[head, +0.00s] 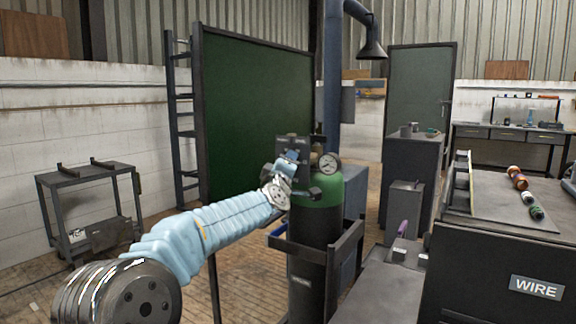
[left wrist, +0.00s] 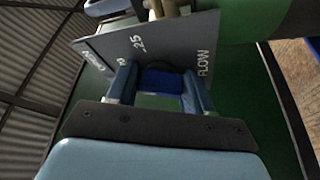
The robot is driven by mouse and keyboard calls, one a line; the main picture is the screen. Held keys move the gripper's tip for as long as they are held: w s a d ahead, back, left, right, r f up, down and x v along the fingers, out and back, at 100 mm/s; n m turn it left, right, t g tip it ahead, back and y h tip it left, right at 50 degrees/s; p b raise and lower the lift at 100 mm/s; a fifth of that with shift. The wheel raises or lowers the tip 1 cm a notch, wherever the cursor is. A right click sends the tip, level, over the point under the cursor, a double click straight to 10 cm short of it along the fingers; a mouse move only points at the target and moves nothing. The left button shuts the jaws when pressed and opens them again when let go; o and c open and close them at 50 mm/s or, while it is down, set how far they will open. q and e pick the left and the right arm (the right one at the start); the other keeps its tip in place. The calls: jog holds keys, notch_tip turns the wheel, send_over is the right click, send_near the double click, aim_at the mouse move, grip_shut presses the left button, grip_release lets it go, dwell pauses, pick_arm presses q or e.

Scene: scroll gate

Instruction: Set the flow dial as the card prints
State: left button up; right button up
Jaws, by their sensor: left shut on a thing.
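The grey flow plate (left wrist: 108,47) fills the upper part of the left wrist view, tilted, with "FLOW", "25" and other partly hidden markings. The blue flow dial (left wrist: 161,81) sits against it. My left gripper (left wrist: 160,90) is shut on the dial, one finger on each side. The dial's pointer and exact setting cannot be made out. In the head view, my left gripper (head: 286,167) is at the dark plate (head: 290,143) in front of the green-topped gas cylinder (head: 326,191). No readable card shows. My right gripper is not in view.
A round gauge (head: 330,163) stands just right of the plate. A dark rack (head: 335,262) surrounds the cylinder. A green screen (head: 255,115) stands behind my left arm. A bench marked "WIRE" (head: 536,287) is at right, and a small cart (head: 90,205) at left.

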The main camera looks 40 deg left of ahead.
pick_arm(q)
jog(key=o, duration=1)
jog(key=shift+c, duration=0.2)
jog(key=shift+s+d+f, duration=0.15)
jog(key=shift+s+d, duration=0.05)
jog(key=shift+s, duration=0.15)
jog(key=b+v, duration=0.3)
jog(key=v, duration=1)
